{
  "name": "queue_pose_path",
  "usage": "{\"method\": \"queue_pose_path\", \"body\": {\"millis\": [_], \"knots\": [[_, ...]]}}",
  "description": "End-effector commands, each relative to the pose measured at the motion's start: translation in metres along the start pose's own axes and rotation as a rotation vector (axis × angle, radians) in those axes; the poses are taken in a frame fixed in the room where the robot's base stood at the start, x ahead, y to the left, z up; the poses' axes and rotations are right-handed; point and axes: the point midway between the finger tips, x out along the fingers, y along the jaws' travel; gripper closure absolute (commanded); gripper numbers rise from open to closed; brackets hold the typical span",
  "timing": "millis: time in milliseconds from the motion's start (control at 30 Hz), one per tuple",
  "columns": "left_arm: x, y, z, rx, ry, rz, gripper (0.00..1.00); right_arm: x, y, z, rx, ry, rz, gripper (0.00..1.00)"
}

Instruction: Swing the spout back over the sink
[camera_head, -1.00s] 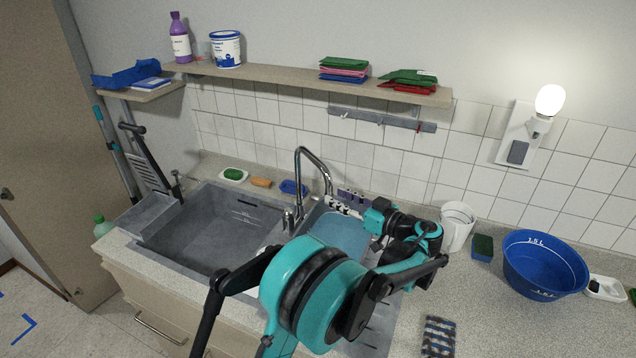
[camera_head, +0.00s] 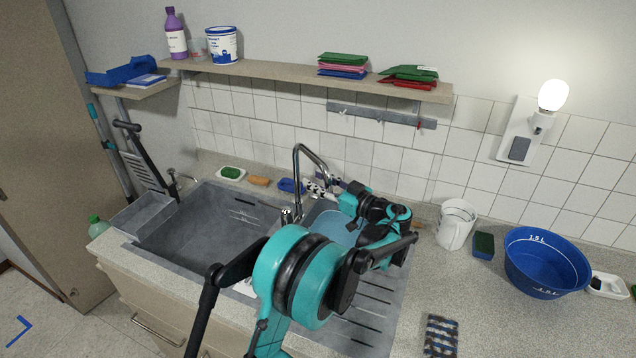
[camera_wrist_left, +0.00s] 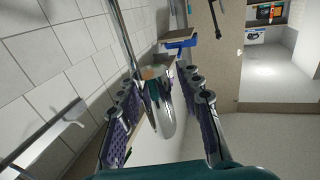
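The chrome spout (camera_head: 310,152) rises from the tap base (camera_head: 289,216) behind the sink. It arches to the right, and its outlet end hangs toward the light blue area (camera_head: 333,228) right of the large grey sink basin (camera_head: 215,232). My left gripper (camera_head: 317,188) is at the outlet end, with its fingers pointing left. In the left wrist view, its two purple-padded fingers are apart, and the chrome spout (camera_wrist_left: 160,112) appears between them. I cannot tell whether either finger touches it. My right gripper is not in view.
A white mug (camera_head: 456,224) and a blue bowl (camera_head: 546,262) stand on the right counter. A shelf (camera_head: 300,76) runs above.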

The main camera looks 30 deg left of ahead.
Motion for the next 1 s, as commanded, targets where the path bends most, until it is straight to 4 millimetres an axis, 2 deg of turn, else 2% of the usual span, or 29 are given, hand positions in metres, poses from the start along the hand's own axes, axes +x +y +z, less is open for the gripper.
{"method": "queue_pose_path", "body": {"millis": [167,267,300,733,1000], "knots": [[0.0,0.0,0.0,0.0,0.0,0.0,0.65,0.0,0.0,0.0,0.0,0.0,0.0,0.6],[0.0,0.0,0.0,0.0,0.0,0.0,0.88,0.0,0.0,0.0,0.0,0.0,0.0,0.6],[0.0,0.0,0.0,0.0,0.0,0.0,0.99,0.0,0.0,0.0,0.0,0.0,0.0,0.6],[0.001,-0.002,0.0,0.0,0.0,0.009,1.0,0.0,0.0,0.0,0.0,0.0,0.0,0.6],[0.009,-0.018,0.0,0.0,0.0,0.104,1.0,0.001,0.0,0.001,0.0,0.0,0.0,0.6]]}}
